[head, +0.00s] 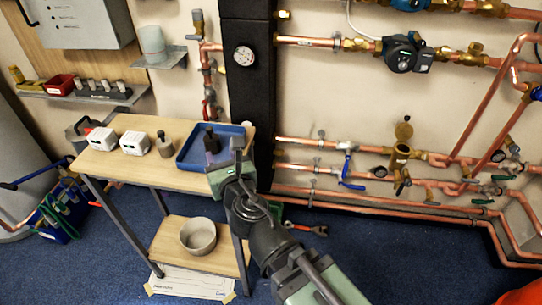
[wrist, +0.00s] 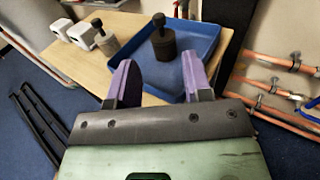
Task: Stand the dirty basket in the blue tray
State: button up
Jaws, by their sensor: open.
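The blue tray (head: 190,160) lies on the wooden trolley top, and it fills the upper middle of the wrist view (wrist: 203,38). A dark basket with a knob on top (head: 211,142), which looks like the dirty one, stands upright in the tray; it also shows in the wrist view (wrist: 164,47). My gripper (head: 238,150) is open and empty at the tray's front right. Its two purple fingers (wrist: 157,62) point toward the dark basket with a gap between them and it. A lighter grey basket with a dark top (head: 165,148) stands on the wood left of the tray.
Two white boxes (head: 134,142) stand at the left of the trolley top. A round bowl (head: 198,236) sits on the lower shelf. Copper pipes with valves (head: 345,150) run along the wall at right, beside a black column (head: 247,90). A blue tool tote (head: 62,210) stands on the floor.

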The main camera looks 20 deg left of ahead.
jog(key=w+d+f+m+h, duration=0.4)
jog(key=w+d+m+h, duration=0.35)
jog(key=d+m, duration=0.55)
jog(key=w+d+f+m+h, duration=0.4)
jog(key=w+d+m+h, duration=0.2)
jog(key=w+d+m, duration=0.6)
jog(key=s+d+f+m+g, duration=0.2)
jog(key=s+d+m+g, duration=0.1)
jog(key=d+m, duration=0.4)
jog(key=s+d+f+m+g, duration=0.3)
jog(key=d+m, duration=0.3)
jog(key=d, duration=0.2)
jog(key=s+d+f+m+g, duration=0.3)
jog(key=s+d+m+g, duration=0.2)
jog(key=d+m, duration=0.2)
jog(key=shift+d+f+m+g, duration=0.15)
jog(key=shift+d+m+g, duration=0.15)
jog(key=shift+d, duration=0.05)
